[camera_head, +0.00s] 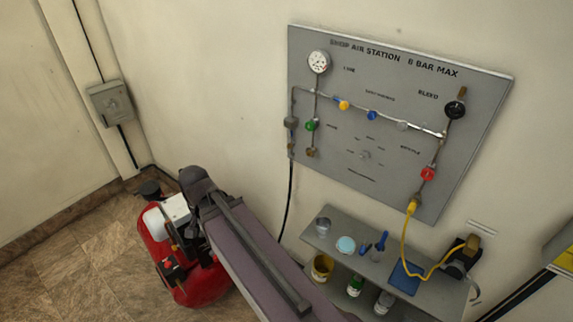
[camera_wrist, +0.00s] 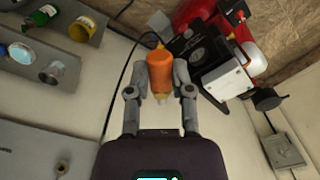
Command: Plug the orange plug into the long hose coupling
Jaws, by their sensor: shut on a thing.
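The orange plug (camera_wrist: 160,72) is between the two fingers of my gripper (camera_wrist: 161,84) in the wrist view. My gripper is shut on it. A pale narrow tip shows at its lower end, toward the palm. In the head view the plug and fingertips cannot be made out; my arm crosses the lower middle. A black hose (camera_head: 287,200) hangs from the left side of the wall panel and goes down behind my arm. It also seems to show in the wrist view (camera_wrist: 118,85). I cannot tell which fitting is the long hose coupling.
A red compressor (camera_head: 195,285) stands on the floor.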

